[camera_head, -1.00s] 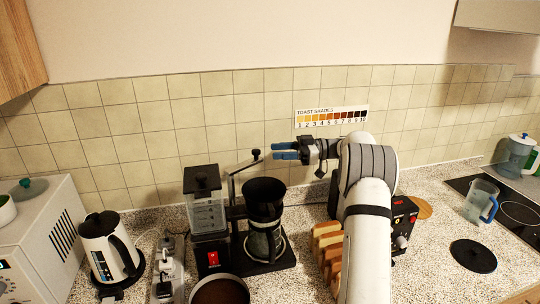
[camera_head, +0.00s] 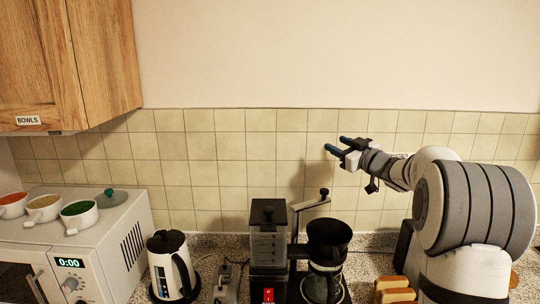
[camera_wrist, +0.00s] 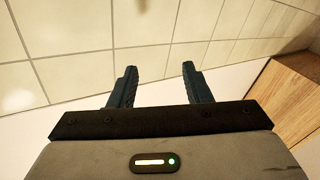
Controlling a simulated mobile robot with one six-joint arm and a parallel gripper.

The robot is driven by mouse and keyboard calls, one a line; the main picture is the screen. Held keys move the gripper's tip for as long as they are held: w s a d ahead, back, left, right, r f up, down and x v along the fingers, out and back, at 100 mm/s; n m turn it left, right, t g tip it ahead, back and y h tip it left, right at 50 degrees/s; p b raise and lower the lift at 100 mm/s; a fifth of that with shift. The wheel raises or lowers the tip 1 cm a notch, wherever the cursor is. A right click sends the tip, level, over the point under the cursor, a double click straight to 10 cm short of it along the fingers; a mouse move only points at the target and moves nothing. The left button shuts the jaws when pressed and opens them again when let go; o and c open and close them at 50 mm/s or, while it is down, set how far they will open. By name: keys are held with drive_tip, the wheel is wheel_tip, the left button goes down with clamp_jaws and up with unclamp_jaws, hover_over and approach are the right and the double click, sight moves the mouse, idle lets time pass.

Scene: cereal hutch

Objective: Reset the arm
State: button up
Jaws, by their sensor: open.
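My gripper (camera_head: 338,147) is in the air in front of the tiled wall in the head view, above the coffee maker (camera_head: 325,255) and pointing left. Its two blue fingers are apart and nothing is between them. In the wrist view my gripper (camera_wrist: 158,85) also shows both fingers spread and empty, with wall tiles and a wooden cabinet (camera_wrist: 290,100) beyond them. My arm reaches in from the right side of the head view.
A white kettle (camera_head: 168,262) stands left of the coffee maker. A microwave (camera_head: 90,250) at the left carries several small bowls and a lid (camera_head: 112,196). A wooden cabinet marked BOWLS (camera_head: 80,60) hangs at upper left. Bread slices (camera_head: 393,290) stand below my arm.

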drive_tip(key=s+d+f+m+g+h, duration=0.1)
drive_tip(key=s+f+m+h, duration=0.1)
drive_tip(key=s+m+h, duration=0.35)
drive_tip(key=s+d+f+m+g+h, duration=0.1)
drive_tip(key=s+f+m+h, duration=0.1)
drive_tip(key=s+h, duration=0.55)
drive_tip(key=s+a+f+g+y, duration=0.1)
drive_tip(key=s+f, duration=0.4)
drive_tip(key=s, duration=0.5)
drive_tip(key=s+a+f+m+g+y+b, duration=0.1)
drive_tip(key=s+a+f+g, duration=0.3)
drive_tip(key=s, duration=0.7)
drive_tip(key=s+a+f+g+y, duration=0.1)
drive_tip(key=s+a+f+g, duration=0.2)
drive_tip(key=s, duration=0.8)
wheel_tip(320, 180, down, 4)
drive_tip(key=g, duration=0.2)
drive_tip(key=shift+f+g+y+b, duration=0.25)
drive_tip(key=shift+g+y+b, duration=0.05)
drive_tip(key=shift+g, duration=0.1)
